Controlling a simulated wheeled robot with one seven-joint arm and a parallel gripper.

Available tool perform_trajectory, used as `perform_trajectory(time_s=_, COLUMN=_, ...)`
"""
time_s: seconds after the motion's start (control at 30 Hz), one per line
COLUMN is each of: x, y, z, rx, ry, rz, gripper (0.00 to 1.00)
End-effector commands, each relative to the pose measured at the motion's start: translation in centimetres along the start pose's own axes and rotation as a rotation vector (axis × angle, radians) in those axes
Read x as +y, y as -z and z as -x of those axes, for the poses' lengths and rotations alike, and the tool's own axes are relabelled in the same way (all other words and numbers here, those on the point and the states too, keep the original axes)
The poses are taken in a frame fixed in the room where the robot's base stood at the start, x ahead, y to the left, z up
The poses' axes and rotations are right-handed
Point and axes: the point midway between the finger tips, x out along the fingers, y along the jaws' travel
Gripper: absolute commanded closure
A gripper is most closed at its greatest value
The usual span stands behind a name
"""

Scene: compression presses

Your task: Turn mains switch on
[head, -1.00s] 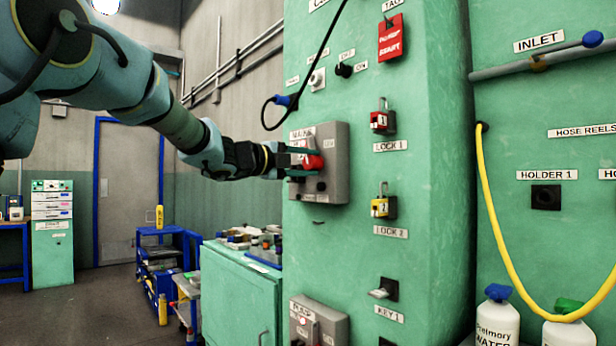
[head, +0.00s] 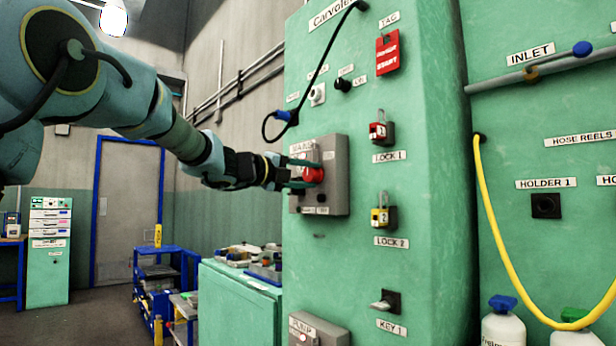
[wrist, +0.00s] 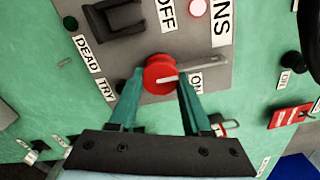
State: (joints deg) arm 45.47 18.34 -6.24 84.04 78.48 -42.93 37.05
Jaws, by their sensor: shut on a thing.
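The mains switch is a red round knob (head: 312,174) on a grey box (head: 335,197) on the green press cabinet. In the wrist view my gripper (wrist: 161,84) covers part of the panel below the knob.
A red padlock (head: 379,132) and a yellow padlock (head: 382,217) hang right of the box. A black cable with a blue connector (head: 284,115) hangs just above it. A second grey box (head: 318,330) sits below. A bench (head: 240,300) stands at lower left.

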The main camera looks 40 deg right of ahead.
Motion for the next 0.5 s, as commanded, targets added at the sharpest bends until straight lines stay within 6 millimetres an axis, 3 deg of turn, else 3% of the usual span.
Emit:
perform_trajectory(time_s=0.03, x=0.22, y=0.01, z=0.01, rx=0.001, ry=-0.004, rz=-0.003, gripper=1.0)
perform_trajectory(time_s=0.07, x=0.22, y=0.01, z=0.01, rx=0.001, ry=-0.004, rz=-0.003, gripper=0.5)
perform_trajectory(time_s=0.3, x=0.11, y=0.0, z=0.01, rx=0.0, ry=-0.002, rz=-0.001, gripper=0.23)
perform_trajectory(time_s=0.5, x=0.05, y=0.0, z=0.01, rx=0.0, ry=-0.001, rz=-0.001, gripper=0.21)
